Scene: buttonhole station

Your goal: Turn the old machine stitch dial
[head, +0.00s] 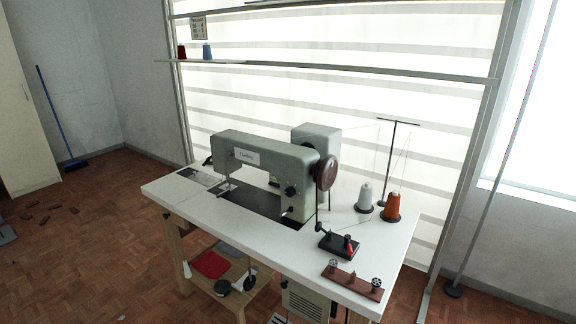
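The old sewing machine (262,160) is grey-green and stands on a white-topped table (378,240). A black round dial (290,190) sits on the front of its right-hand pillar. A smaller dark knob or lever (288,211) shows below it. A large brown handwheel (326,172) is at the machine's right end. The marks on the dial are too small to read. My gripper is not in this view.
A grey thread cone (364,198) and an orange one (392,207) stand right of the machine under a thread stand (390,150). A black device with a red part (338,243) and a brown strip with knobs (352,281) lie near the front right edge. Open floor is at left.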

